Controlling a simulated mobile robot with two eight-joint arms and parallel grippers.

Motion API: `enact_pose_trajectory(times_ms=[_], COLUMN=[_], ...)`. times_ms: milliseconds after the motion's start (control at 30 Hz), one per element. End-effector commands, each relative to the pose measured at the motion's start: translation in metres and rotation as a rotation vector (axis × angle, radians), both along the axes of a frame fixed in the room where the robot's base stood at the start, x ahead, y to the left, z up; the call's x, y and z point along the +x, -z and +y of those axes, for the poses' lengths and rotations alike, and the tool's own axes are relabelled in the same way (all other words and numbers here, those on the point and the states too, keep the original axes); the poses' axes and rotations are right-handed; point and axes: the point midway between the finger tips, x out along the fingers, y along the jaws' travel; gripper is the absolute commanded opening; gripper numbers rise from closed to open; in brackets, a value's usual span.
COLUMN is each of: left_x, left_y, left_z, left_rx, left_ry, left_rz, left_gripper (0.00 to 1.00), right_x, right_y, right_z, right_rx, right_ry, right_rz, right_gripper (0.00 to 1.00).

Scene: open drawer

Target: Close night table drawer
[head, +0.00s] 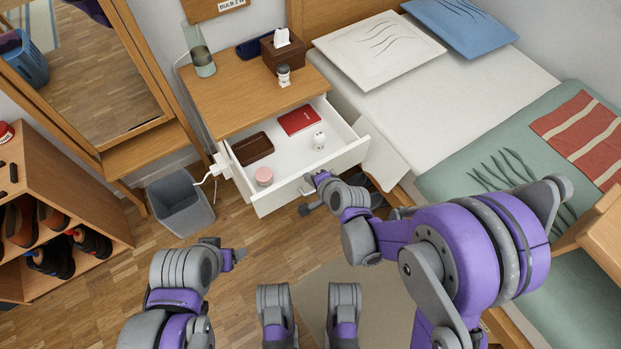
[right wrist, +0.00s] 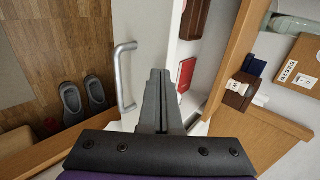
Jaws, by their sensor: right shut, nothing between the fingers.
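The night table (head: 237,88) stands against the wall with its white drawer (head: 345,153) pulled open. The drawer's metal handle (right wrist: 125,75) shows in the right wrist view. My right gripper (head: 312,184) is shut and empty, close to the drawer front; contact cannot be told. In the right wrist view its fingers (right wrist: 160,78) overlap the front panel, beside the handle. My left gripper (head: 238,256) is low at left, away from the drawer; its jaw state is unclear.
A grey bin (head: 181,205) stands left of the drawer. The bed (head: 440,110) is close on the right. A shoe rack (head: 50,215) and mirror (head: 85,70) are at left. Slippers (right wrist: 82,98) lie on the floor. A tissue box (head: 283,53) stands on the table top.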

Motion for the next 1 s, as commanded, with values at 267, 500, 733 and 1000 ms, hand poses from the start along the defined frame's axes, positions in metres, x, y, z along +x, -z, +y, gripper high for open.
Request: enact_pose_trajectory(times_ms=[267, 500, 733, 1000], left_x=[0.000, -0.001, -0.001, -0.001], left_y=[-0.002, -0.005, -0.007, -0.009], left_z=[0.000, 0.000, 0.000, 0.000], left_rx=[0.000, 0.000, 0.000, 0.000], left_ry=[0.000, 0.000, 0.000, 0.000], left_rz=[0.000, -0.001, -0.001, -0.002], left_gripper=[0.75, 0.75, 0.75, 0.75], right_x=[0.019, 0.065, 0.112, 0.153], right_y=[0.000, 0.000, 0.000, 0.000], right_z=[0.012, 0.038, 0.065, 0.088], right_rx=[-0.001, 0.001, 0.000, -0.001], right_ry=[-0.002, -0.002, -0.001, -0.001], right_rz=[0.000, -0.001, 0.000, 0.000], right_gripper=[0.00, 0.00, 0.00, 0.00])
